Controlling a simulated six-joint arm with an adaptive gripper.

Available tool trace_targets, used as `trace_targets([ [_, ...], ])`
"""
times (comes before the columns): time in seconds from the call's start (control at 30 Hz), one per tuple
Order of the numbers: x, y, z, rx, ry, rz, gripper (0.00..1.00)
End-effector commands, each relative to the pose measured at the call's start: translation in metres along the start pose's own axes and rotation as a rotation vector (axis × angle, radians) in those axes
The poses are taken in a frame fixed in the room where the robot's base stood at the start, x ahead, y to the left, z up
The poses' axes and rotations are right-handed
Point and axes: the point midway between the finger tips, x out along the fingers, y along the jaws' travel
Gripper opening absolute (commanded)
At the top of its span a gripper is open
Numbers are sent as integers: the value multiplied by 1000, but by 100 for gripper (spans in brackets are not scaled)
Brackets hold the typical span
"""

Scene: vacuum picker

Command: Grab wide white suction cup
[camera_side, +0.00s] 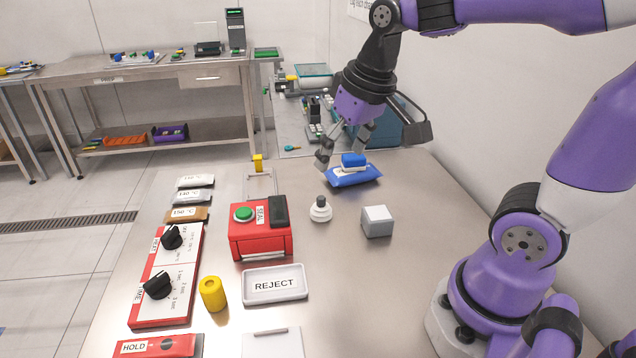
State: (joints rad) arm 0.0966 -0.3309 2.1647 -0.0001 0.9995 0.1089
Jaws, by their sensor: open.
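A white stepped round piece with a dark collar, which looks like the wide white suction cup (320,212), stands upright on the steel table, left of a grey cube. My gripper (342,152) is open, with its fingers pointing down, above and behind the cup and apart from it. The fingers are close to a blue pouch (343,181) with a blue block (353,160) on top. I cannot tell whether they touch the pouch or block. No object shows clearly between the fingers.
A grey cube (377,222) stands right of the cup. A red box with a green button (262,240) is to its left. A REJECT tray (275,298) and a yellow cylinder (212,294) are nearer the front. The table right of the cube is clear.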

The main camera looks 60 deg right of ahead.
Motion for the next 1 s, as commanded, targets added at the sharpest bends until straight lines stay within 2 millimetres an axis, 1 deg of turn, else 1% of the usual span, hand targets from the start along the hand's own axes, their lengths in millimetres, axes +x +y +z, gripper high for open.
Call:
trace_targets([
  [0.03,10,6,-14,52,-53,14,83],
  [0.1,25,14,-30,122,-116,32,83],
  [0.2,47,27,-49,210,-191,53,83],
  [0.3,67,38,-60,278,-247,70,83],
  [0.4,80,45,-65,319,-282,80,83],
  [0.53,94,49,-65,341,-302,86,83],
  [0.7,121,50,-56,341,-303,87,83],
  [0.93,143,50,-50,339,-301,86,83],
  [1.0,153,51,-47,339,-302,86,83],
])
